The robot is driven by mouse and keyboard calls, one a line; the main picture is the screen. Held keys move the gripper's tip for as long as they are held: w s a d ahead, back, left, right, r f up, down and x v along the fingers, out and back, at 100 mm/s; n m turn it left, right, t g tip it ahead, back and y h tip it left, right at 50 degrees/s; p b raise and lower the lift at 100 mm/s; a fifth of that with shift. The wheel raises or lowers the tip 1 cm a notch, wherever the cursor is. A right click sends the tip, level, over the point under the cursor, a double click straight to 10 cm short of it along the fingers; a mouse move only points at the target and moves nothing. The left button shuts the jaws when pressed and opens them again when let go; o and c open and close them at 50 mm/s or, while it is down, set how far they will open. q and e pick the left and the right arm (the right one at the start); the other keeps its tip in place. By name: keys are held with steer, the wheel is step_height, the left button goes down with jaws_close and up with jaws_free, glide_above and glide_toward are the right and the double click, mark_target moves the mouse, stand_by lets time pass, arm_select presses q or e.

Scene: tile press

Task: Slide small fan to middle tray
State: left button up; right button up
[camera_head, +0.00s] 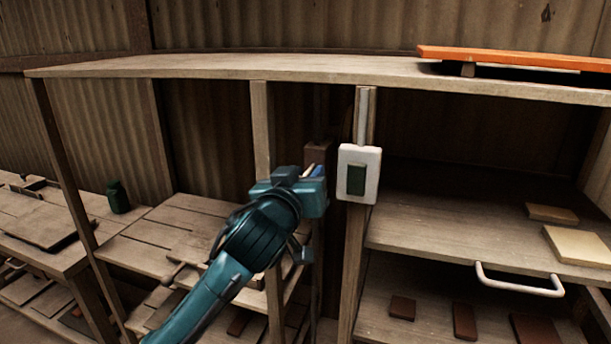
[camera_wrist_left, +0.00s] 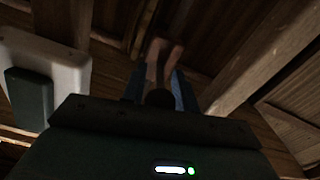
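No small fan is recognisable in either view, and I cannot tell which surface is the middle tray. A wooden shelf board (camera_head: 440,222) with a white handle (camera_head: 518,287) is at the right in the head view. My left gripper (camera_head: 314,171) is raised between two wooden posts, left of a white switch box with a dark green button (camera_head: 356,180). In the wrist view its two blue fingers (camera_wrist_left: 158,90) stand apart. A brown piece (camera_wrist_left: 164,54) shows beyond and between them; I cannot tell whether they touch it. My right gripper is not in view.
A brown block (camera_head: 318,151) is just behind the left gripper. An orange board (camera_head: 510,57) lies on the top shelf (camera_head: 230,67). Pale tiles (camera_head: 580,246) and dark tiles (camera_head: 465,321) lie on the right shelves. A green canister (camera_head: 118,196) stands on the left bench.

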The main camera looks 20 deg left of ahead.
arm_select(q)
jaws_close()
steer(key=shift+f, duration=0.1)
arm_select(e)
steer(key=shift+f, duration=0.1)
